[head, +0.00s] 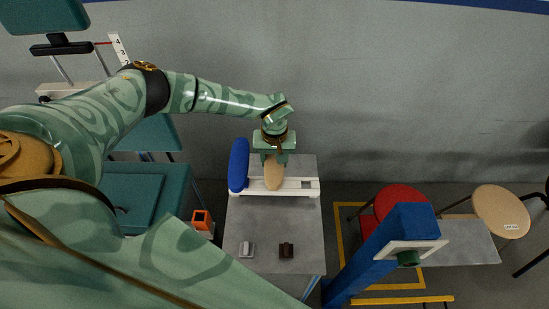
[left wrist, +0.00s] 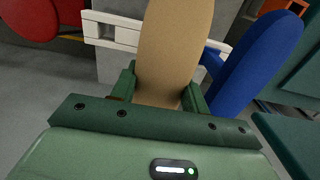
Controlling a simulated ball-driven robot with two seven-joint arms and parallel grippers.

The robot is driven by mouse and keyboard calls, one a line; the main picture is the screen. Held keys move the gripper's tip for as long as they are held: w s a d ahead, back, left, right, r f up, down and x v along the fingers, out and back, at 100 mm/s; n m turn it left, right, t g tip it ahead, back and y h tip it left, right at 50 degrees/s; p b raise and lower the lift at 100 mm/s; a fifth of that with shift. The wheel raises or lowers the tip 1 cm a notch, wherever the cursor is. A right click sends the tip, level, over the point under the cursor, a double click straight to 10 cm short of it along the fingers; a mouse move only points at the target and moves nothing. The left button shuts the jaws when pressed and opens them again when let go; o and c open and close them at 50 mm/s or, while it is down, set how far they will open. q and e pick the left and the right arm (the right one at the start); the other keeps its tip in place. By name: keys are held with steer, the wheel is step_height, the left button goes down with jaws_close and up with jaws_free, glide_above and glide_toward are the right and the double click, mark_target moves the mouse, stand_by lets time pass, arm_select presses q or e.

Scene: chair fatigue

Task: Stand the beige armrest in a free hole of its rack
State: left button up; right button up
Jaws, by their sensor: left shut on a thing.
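My left gripper (head: 274,153) is shut on the beige armrest (head: 274,174). In the left wrist view the beige armrest (left wrist: 174,50) stands up between the two fingers (left wrist: 163,97). The white rack (head: 303,188) lies on a grey table, and it also shows in the left wrist view (left wrist: 104,30). The armrest overlaps the middle of the rack in both views; I cannot tell whether its foot is in a hole. The blue armrest (head: 238,166) is at the rack's left end, also seen in the left wrist view (left wrist: 256,65). My right gripper is not in view.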

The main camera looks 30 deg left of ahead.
arm_select(q)
steer(key=shift+f+b, duration=0.5)
steer(key=shift+f, duration=0.3)
steer(key=o, duration=1)
step_height(320, 180, up, 16)
steer(key=p, duration=0.2)
steer(key=shift+r, duration=0.2)
